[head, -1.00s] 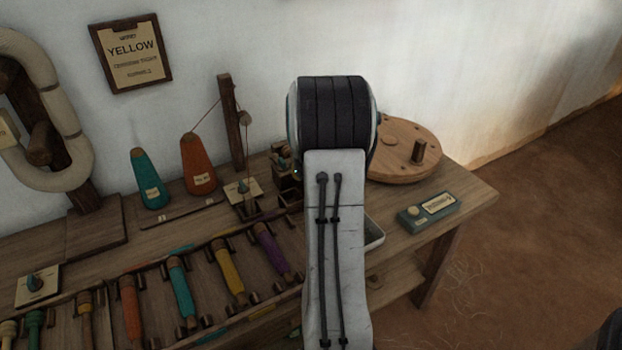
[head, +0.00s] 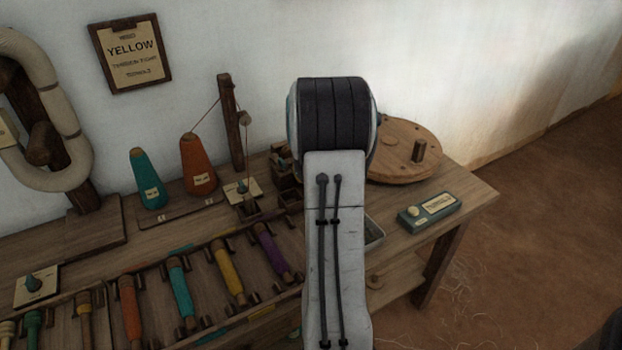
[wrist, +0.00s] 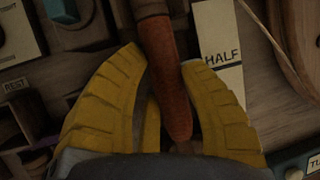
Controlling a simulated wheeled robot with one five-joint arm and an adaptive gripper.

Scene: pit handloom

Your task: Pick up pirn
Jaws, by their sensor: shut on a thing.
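A rust-orange pirn (wrist: 174,100) with a brown wooden upper end lies between the two yellow fingers of my gripper (wrist: 163,62) in the wrist view. The gripper is shut on it. The pirn's lower end is partly hidden near the palm. In the head view my own arm hides the gripper and the held pirn. A rack on the bench holds several other pirns, among them an orange one (head: 131,308), a teal one (head: 181,292), a yellow one (head: 230,270) and a purple one (head: 270,248).
A teal cone (head: 149,180) and an orange cone (head: 198,163) stand at the back. A round wooden disc (head: 395,160) and a teal box (head: 428,212) sit at the bench's right end. A "HALF" label (wrist: 221,60) lies beside the pirn. A "YELLOW" sign (head: 131,51) hangs on the wall.

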